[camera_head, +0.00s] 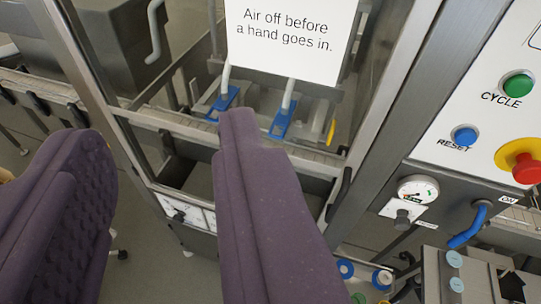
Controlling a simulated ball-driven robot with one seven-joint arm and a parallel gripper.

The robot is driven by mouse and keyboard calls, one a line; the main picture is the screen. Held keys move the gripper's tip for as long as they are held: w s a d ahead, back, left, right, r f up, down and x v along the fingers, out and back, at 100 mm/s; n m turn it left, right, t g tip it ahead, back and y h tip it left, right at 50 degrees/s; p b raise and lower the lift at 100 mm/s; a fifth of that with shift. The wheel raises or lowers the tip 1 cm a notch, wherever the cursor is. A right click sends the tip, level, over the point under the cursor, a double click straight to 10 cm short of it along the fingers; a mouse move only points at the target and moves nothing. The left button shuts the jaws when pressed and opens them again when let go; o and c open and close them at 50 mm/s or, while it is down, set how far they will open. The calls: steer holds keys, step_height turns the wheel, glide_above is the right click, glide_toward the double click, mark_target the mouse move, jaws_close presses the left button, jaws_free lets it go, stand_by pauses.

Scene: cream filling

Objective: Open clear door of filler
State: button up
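The filler's clear door (371,125) has a metal frame and fills the middle of the view. A white sign on it reads "Air off before a hand goes in." The door looks closed in its frame. A black handle (338,195) sits low on its right side. Blue-tipped nozzles (284,119) show behind the clear panel. My gripper (163,130) is open, with two purple fingers wide apart and nothing between them. The right finger stands in front of the door and hides its lower middle. The left finger is at the left edge. I cannot tell whether either touches anything.
A control panel (470,105) at right has a green CYCLE button (517,84), a blue RESET button (465,136) and a red stop button (526,168). A gauge (418,191) and blue lever (468,230) sit below. Small parts crowd the lower right.

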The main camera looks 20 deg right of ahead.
mark_target(335, 208)
steer(key=w+d+f+m+h+b, duration=0.1)
steer(key=w+d+f+m, duration=0.15)
steer(key=w+f, duration=0.7)
steer(key=w+d+f+m+h, duration=0.1)
steer(key=w+d+f, duration=0.2)
steer(key=w+f, duration=0.65)
steer(key=s+d+f+m+g+h, duration=0.1)
steer(key=s+d+f+m+h, duration=0.2)
steer(key=f, duration=0.4)
steer(key=s+d+f+h, duration=0.2)
steer(key=d+f+h, duration=0.25)
steer(key=f, duration=0.25)
steer(key=s+d+f+m+g+h, duration=0.1)
steer(key=s+d+f+m+h, duration=0.1)
steer(key=d+f, duration=0.45)
steer(key=w, duration=0.1)
steer(key=w+d+b, duration=0.1)
steer(key=w, duration=0.1)
steer(key=w+d+f+b, duration=0.1)
steer(key=shift+w+d, duration=0.25)
steer(key=shift+w, duration=0.05)
steer(key=shift+w+d+b, duration=0.3)
steer(key=shift+w+d, duration=0.05)
steer(key=shift+w, duration=0.05)
jaws_close()
